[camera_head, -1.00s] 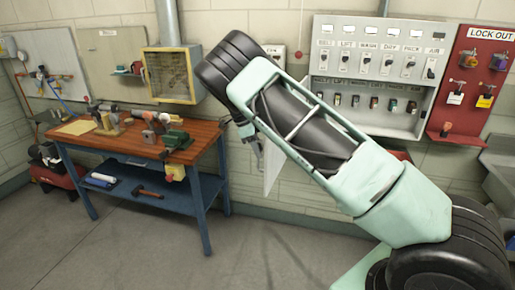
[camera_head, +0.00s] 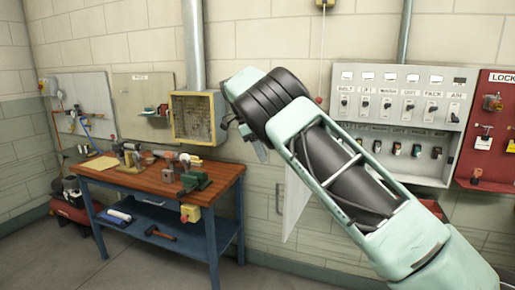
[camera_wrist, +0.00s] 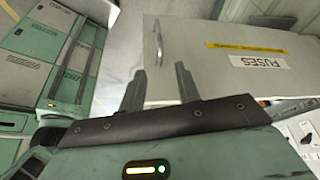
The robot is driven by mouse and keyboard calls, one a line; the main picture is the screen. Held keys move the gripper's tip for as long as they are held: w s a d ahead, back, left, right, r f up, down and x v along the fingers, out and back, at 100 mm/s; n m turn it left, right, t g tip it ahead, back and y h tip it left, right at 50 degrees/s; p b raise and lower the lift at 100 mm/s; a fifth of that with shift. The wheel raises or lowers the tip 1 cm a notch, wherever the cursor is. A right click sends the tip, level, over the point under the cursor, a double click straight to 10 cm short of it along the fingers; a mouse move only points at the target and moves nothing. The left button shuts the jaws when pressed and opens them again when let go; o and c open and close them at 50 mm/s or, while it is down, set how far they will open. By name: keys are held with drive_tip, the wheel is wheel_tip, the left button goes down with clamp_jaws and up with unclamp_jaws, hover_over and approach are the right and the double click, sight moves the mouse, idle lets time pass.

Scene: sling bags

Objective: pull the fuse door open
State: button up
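The fuse door (camera_wrist: 215,60) is a flat grey panel with a "FUSES" label and a yellow strip in the wrist view. Its metal bar handle (camera_wrist: 158,40) is near the panel's upper left edge. My gripper (camera_wrist: 160,78) has its two dark fingers apart with nothing between them. The fingers show below the handle in the picture, and the handle is not between them. In the head view, a pale panel (camera_head: 296,208), seen at a steep angle, stands out from the wall with a handle (camera_head: 279,200) at its left. My gripper (camera_head: 250,138) is above and left of it, partly hidden by my wrist.
A workbench (camera_head: 160,178) with tools stands at left. A yellow-framed box (camera_head: 198,117) hangs on the wall above its right end. A switch panel (camera_head: 405,120) and a red lockout board (camera_head: 490,135) are at right behind my arm. Open floor shows at lower left.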

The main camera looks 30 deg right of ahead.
drive_tip(key=shift+v, duration=1.6)
drive_tip(key=s+a+f+n+t+y+b, duration=0.1)
drive_tip(key=s+a+f+n+y+b, duration=0.3)
drive_tip(key=s+a+n, duration=0.6)
drive_tip(key=s+a+f+n+y+b, duration=0.1)
drive_tip(key=s+a+f+n, duration=0.5)
drive_tip(key=s+a+n, duration=0.4)
drive_tip(key=s+a+f+n+b, duration=0.1)
drive_tip(key=s+n, duration=0.5)
drive_tip(key=s, duration=0.6)
drive_tip(key=s+a+f+n+t+b, duration=0.1)
drive_tip(key=s+a+f+n, duration=0.2)
drive_tip(key=s, duration=0.9)
wheel_tip(320, 180, down, 3)
drive_tip(key=n, duration=0.4)
drive_tip(key=shift+s+a+f+t+h, duration=0.15)
drive_tip(key=shift+f+t+h, duration=0.15)
drive_tip(key=shift+h, duration=0.1)
